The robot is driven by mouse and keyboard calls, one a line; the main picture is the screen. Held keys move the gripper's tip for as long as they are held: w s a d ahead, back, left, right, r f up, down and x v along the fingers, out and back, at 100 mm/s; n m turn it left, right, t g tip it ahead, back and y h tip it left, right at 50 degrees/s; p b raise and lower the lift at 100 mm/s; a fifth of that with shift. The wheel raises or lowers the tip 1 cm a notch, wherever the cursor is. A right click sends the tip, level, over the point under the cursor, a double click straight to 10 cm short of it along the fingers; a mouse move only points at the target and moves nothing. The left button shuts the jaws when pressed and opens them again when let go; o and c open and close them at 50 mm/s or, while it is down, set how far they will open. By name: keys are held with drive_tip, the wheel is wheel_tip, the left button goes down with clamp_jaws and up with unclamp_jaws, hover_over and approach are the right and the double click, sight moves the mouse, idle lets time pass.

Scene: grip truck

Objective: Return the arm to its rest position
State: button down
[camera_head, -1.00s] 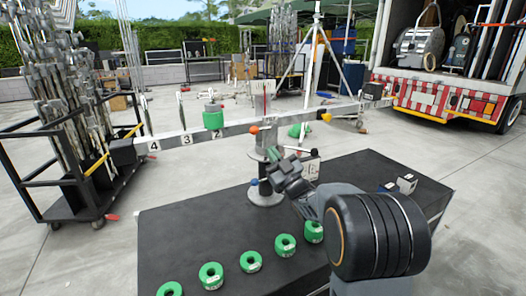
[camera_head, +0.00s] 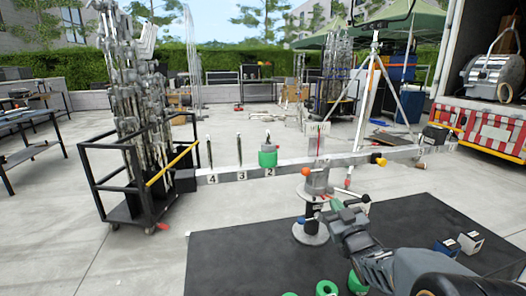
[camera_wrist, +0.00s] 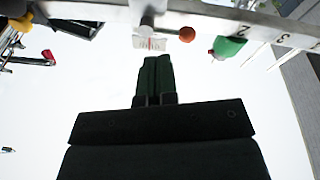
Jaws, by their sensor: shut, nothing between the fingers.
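My gripper (camera_head: 343,214) is over the black table in front of the balance stand in the head view. In the wrist view its two dark fingers (camera_wrist: 154,77) lie side by side, shut with nothing between them. My arm reaches in from the lower right. A long grey balance beam (camera_head: 330,160) with numbered marks rests across the stand (camera_head: 313,205). A green weight (camera_head: 267,156) hangs on the beam near mark 2; it also shows in the wrist view (camera_wrist: 228,47).
Several green ring weights (camera_head: 327,288) lie on the black table (camera_head: 240,262), partly cut off below. Two small boxes (camera_head: 470,241) sit at its right. A black cart (camera_head: 130,205) with metal stands is at left. A truck (camera_head: 490,130) is at right; open concrete lies between.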

drive_tip(key=s+a+r+m+g+h+p, duration=0.1)
drive_tip(key=s+a+r+m+g+p, duration=0.1)
drive_tip(key=s+r+g+p, duration=0.3)
drive_tip(key=s+a+r+m+g+h+p, duration=0.2)
drive_tip(key=s+r+g+p, duration=0.4)
drive_tip(key=s+g+p, duration=0.5)
drive_tip(key=s+a+p, duration=0.1)
drive_tip(key=s+p, duration=0.2)
drive_tip(key=s, duration=0.3)
drive_tip(key=shift+s+a+m, duration=0.35)
drive_tip(key=shift+m, duration=0.05)
